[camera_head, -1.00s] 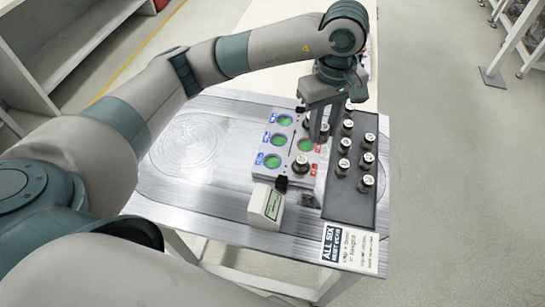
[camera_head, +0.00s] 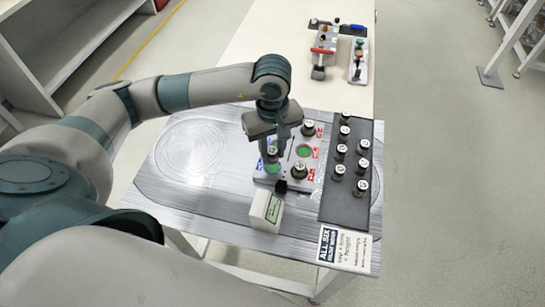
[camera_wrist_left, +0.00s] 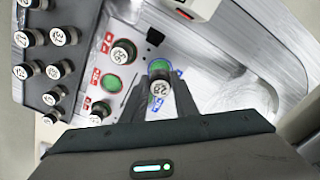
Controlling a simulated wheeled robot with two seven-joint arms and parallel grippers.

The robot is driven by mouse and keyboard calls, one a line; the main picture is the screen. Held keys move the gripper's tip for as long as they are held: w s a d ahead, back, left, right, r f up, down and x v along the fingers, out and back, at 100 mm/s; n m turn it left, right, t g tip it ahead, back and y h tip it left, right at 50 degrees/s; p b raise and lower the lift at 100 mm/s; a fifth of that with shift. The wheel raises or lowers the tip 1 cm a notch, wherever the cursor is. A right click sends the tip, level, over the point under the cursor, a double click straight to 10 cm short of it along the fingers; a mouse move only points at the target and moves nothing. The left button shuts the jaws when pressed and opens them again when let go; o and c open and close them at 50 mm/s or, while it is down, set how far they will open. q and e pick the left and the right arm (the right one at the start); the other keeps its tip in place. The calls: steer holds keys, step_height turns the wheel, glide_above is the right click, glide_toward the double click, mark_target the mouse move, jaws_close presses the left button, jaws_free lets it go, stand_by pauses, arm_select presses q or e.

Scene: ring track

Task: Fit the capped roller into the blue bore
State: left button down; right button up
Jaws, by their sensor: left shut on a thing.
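My left gripper (camera_head: 272,150) is shut on a capped roller (camera_wrist_left: 159,86), a dark cylinder with a white numbered cap. The roller hangs over the blue-marked row of the bore block (camera_wrist_left: 140,95), at a green-floored blue bore (camera_head: 272,169). Green shows beside the roller in the wrist view. I cannot tell whether its lower end has entered the bore. The other blue bores are hidden behind my gripper in the head view. In the red-marked row, the middle bore (camera_head: 304,151) is empty, between a back roller (camera_head: 308,128) and a front roller (camera_head: 299,169). My right gripper is not in view.
A dark rack (camera_head: 343,204) with several capped rollers stands right of the block. A white box (camera_head: 266,208) and a printed sign (camera_head: 344,248) are in front. The left of the metal table (camera_head: 190,150) is clear. Tools lie on the far table.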

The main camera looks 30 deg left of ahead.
mark_target(272, 160)
arm_select(q)
steer(key=shift+f+p, duration=0.25)
steer(key=shift+p, duration=0.05)
step_height(272, 160, down, 3)
steer(key=shift+f+p, duration=0.15)
steer(key=shift+p, duration=0.65)
steer(key=shift+f, duration=0.15)
steer(key=shift+f+b, duration=0.1)
steer(key=shift+b, duration=0.2)
steer(key=c, duration=1.4)
jaws_free()
